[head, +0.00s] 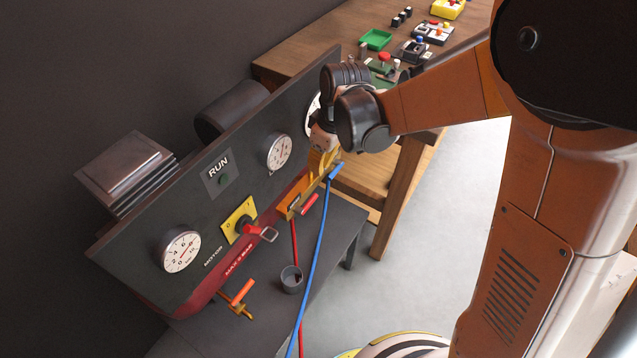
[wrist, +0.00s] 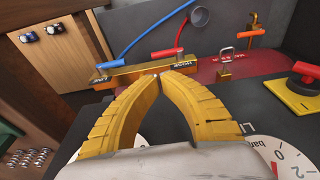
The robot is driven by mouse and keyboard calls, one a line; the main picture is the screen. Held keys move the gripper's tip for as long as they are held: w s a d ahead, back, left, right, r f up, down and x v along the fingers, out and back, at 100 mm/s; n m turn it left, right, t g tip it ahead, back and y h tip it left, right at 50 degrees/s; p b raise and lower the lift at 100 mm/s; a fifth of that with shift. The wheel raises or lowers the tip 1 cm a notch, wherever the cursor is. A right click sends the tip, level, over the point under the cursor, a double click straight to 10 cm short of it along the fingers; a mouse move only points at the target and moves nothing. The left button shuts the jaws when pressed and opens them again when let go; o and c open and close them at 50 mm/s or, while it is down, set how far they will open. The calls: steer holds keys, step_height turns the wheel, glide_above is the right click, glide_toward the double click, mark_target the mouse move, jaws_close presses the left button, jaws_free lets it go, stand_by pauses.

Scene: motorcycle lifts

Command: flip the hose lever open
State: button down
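A brass manifold bar (wrist: 145,74) lies across the wrist view, with the label HOSE by its right end and a second, hard-to-read label at its left end. A red lever (wrist: 168,53) sits by the HOSE label; it also shows in the head view (head: 310,204). A blue piece (wrist: 107,65) sits on the bar's left part, with a blue hose near it. My gripper (wrist: 160,75) has its yellow fingertips together, with nothing visible between them. The tips appear close to the bar, near the red lever; I cannot tell whether they touch.
A dark panel (head: 150,235) carries gauges and a yellow-plated red switch (head: 242,220). An orange-handled valve (head: 242,291), a padlock (head: 268,234) and a grey cup (head: 291,279) are nearby. A wooden bench (head: 300,62) with small parts stands behind. The blue hose (head: 318,260) hangs in front.

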mark_target(311, 198)
steer(key=shift+f, duration=0.1)
steer(key=f+b, duration=0.2)
steer(key=f, duration=0.2)
steer(key=w+a+f+b, duration=0.1)
steer(key=f+b, duration=0.1)
steer(key=f, duration=0.3)
steer(key=a+f+b, duration=0.1)
steer(key=f+b, duration=0.1)
steer(key=f, duration=0.2)
steer(key=shift+w+a+f, duration=0.1)
steer(key=shift+w+f, duration=0.15)
steer(key=shift+w, duration=0.15)
steer(key=shift+w+f, duration=0.1)
steer(key=shift+w, duration=0.05)
steer(key=shift+g, duration=0.3)
